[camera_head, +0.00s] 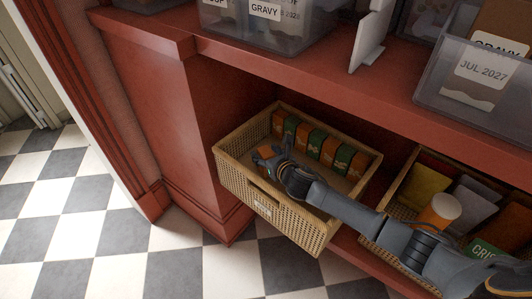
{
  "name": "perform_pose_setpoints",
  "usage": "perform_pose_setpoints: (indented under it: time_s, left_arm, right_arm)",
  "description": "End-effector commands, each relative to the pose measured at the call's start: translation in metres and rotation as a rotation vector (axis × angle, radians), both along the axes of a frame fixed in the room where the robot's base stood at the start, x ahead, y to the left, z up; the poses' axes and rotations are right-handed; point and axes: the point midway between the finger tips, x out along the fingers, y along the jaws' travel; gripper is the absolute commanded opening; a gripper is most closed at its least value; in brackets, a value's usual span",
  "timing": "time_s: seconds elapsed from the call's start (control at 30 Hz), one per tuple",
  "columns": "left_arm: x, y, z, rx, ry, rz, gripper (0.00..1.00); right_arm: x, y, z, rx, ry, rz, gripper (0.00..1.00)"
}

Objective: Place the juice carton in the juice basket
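The juice basket (228,170) is a light wicker basket at the mouth of the lower shelf, with a small label on its front. Several orange and green juice cartons (327,148) stand in a row along its back side. My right gripper (268,157) is inside the basket, in its front left part, in front of the row. Something orange and dark shows at the gripper; I cannot tell whether it is a carton. The fingers are too small and partly hidden to tell open from shut. My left gripper is not in view.
A second wicker basket (397,196) with colored packages and a white-lidded orange jar (440,210) is on the right, partly behind my arm. Clear labelled bins (470,75) stand on the red shelf (330,80) above. Checkered floor (90,215) is open at left.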

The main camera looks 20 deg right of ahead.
Motion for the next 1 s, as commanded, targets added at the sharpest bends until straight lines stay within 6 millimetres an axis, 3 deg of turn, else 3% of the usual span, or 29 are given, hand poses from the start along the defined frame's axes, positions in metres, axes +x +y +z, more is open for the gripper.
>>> perform_pose_setpoints:
  time_s: [0.37,1.0]
  left_arm:
    - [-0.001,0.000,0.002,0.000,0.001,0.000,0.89]
    - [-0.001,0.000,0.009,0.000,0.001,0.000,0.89]
  right_arm:
    - [-0.004,-0.001,0.004,-0.001,0.000,-0.001,0.60]
    - [-0.100,-0.019,0.043,-0.001,0.000,0.000,0.60]
